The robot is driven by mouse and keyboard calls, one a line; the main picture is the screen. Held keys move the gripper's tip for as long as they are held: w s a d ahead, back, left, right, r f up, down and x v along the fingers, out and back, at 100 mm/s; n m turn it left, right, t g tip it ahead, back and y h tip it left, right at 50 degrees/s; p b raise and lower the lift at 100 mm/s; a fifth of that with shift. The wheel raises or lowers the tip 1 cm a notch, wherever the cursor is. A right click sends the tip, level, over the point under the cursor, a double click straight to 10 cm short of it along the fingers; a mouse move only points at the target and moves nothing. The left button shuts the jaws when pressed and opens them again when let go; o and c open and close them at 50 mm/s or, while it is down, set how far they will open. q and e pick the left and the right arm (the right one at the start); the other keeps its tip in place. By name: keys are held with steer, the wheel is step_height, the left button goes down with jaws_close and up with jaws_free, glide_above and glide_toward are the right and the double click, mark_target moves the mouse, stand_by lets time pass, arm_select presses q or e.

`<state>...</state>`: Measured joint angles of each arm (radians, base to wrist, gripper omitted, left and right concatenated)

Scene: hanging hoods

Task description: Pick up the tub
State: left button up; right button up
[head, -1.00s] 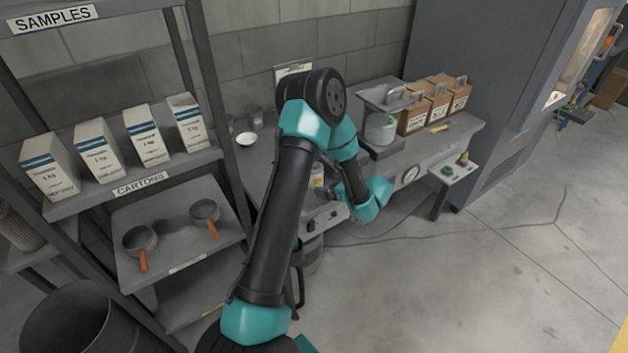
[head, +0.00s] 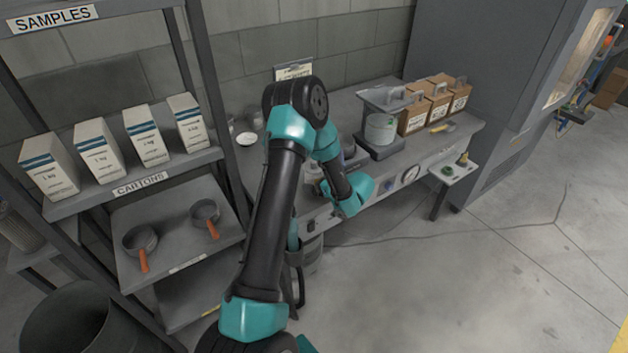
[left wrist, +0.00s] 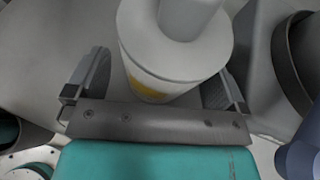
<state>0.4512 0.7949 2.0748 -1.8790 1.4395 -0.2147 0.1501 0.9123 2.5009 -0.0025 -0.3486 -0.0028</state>
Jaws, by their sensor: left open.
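In the left wrist view a white round tub (left wrist: 150,68) with a yellow patch low on its side stands between the fingers of my left gripper (left wrist: 165,78). A narrower pale cylinder rises from its top and runs out of the frame. The fingers are open, one on each side of the tub; I cannot tell whether either touches it. In the head view my left arm reaches over the grey bench (head: 405,160), and its links hide most of the gripper and the tub. My right gripper is not in view.
A dark round vessel (left wrist: 302,48) is close on the right in the left wrist view. On the bench are a press-like stand (head: 378,97) and several brown boxes (head: 412,122). A shelf rack (head: 205,75) with white cartons (head: 97,150) and pans stands left. Open floor lies right.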

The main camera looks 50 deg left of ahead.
arm_select(q)
steer(key=shift+c, duration=0.4)
steer(key=c, duration=0.8)
steer(key=shift+r, duration=0.15)
steer(key=shift+r, duration=0.6)
step_height(320, 180, up, 2)
steer(key=shift+r, duration=0.15)
steer(key=s+d, duration=0.3)
steer(key=d, duration=0.1)
steer(key=s+d+r, duration=0.1)
steer(key=s+d, duration=0.6)
steer(key=d, duration=0.1)
steer(key=shift+s+r, duration=0.15)
steer(key=shift+s, duration=0.25)
